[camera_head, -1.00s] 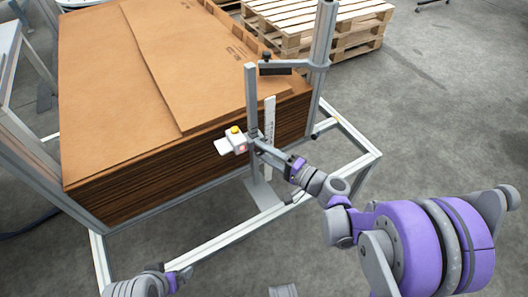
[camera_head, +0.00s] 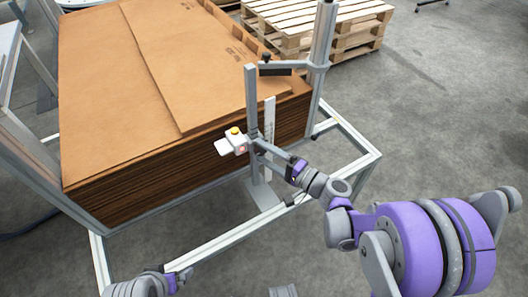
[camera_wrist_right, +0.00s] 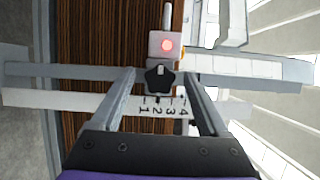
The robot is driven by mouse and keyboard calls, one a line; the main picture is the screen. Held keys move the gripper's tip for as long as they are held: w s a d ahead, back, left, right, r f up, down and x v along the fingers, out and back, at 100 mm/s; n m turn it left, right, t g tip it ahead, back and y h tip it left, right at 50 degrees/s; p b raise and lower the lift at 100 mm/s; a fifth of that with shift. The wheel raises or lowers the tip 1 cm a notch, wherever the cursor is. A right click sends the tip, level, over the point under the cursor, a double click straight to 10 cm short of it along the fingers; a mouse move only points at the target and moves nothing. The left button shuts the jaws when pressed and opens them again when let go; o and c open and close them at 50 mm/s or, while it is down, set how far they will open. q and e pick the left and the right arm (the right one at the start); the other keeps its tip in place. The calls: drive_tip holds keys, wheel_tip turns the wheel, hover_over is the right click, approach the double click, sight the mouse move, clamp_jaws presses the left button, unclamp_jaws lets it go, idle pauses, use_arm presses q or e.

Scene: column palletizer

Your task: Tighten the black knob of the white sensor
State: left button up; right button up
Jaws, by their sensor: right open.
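The white sensor (camera_head: 236,143) has a yellow top and a lit red spot. It is mounted on a grey upright post beside the cardboard stack, and it also shows in the right wrist view (camera_wrist_right: 165,46). Its black star-shaped knob (camera_wrist_right: 159,79) sits just below the sensor body in the right wrist view. My right gripper (camera_head: 260,143) is open and reaches toward the post from the right. In the right wrist view its two fingers (camera_wrist_right: 161,72) stand apart on either side of the knob, with visible gaps. My left gripper (camera_head: 180,275) is partly in view at the bottom edge; its jaws are unclear.
A tall stack of brown cardboard sheets (camera_head: 135,95) stands behind the sensor. A grey metal frame (camera_head: 225,240) runs around its base. A white numbered scale (camera_wrist_right: 100,102) is close to the knob. Wooden pallets (camera_head: 300,20) stand behind. The floor at right is open.

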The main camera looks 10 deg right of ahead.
use_arm(q)
drive_tip(key=shift+r, duration=0.35)
use_arm(e)
drive_tip(key=v, duration=1)
drive_tip(key=shift+s, duration=0.15)
drive_tip(key=s+a+f+n+g+h, duration=0.4)
drive_tip(key=s+a+f+g, duration=0.1)
drive_tip(key=s+a+g, duration=0.2)
drive_tip(key=s+d+n+g+h, duration=0.2)
drive_tip(key=s+d+n+h, duration=0.5)
drive_tip(key=s, duration=0.4)
use_arm(q)
wheel_tip(320, 180, up, 22)
drive_tip(key=w+t+p, duration=0.1)
drive_tip(key=p, duration=1.9)
drive_tip(key=shift+w, duration=0.3)
use_arm(e)
wheel_tip(320, 180, up, 21)
drive_tip(key=w+m, duration=0.1)
drive_tip(key=shift+w+t+h, duration=0.4)
